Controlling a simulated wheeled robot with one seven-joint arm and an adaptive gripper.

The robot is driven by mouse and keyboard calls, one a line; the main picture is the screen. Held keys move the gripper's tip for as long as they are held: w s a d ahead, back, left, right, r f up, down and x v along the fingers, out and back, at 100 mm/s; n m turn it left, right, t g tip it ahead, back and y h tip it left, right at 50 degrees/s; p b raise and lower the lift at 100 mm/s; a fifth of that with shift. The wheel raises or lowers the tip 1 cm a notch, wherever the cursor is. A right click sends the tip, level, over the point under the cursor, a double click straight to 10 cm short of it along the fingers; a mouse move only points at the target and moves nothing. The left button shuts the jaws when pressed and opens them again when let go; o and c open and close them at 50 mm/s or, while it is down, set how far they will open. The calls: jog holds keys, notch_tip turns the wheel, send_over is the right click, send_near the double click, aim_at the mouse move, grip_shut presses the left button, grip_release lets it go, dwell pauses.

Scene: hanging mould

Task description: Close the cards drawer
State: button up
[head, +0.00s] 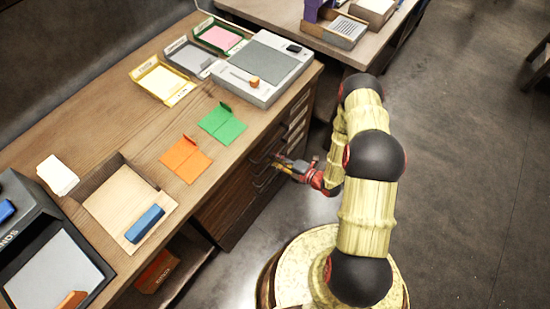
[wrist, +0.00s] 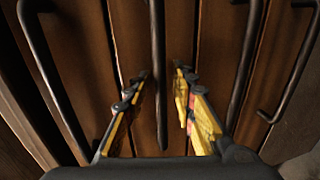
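The desk's drawer stack (head: 238,205) has brown wooden fronts with dark bar handles, on the desk's right side. My gripper (head: 282,162) is at these fronts, near the handles. In the wrist view, my gripper (wrist: 161,76) has its yellow fingers apart. A dark bar handle (wrist: 157,40) runs between them, with a gap on both sides. More handles show to the left (wrist: 50,75) and right (wrist: 248,60) across neighbouring wooden fronts. No label is readable on these fronts, so I cannot tell which is the cards drawer or how far it stands out.
On the desktop (head: 125,115) lie green folded card (head: 222,124), orange folded card (head: 186,159), several trays, a grey device (head: 262,66) and a wooden tray (head: 115,190) with a blue block (head: 145,223). A second desk (head: 290,15) stands behind.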

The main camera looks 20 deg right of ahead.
jog(key=v, duration=1.2)
dwell(0.5)
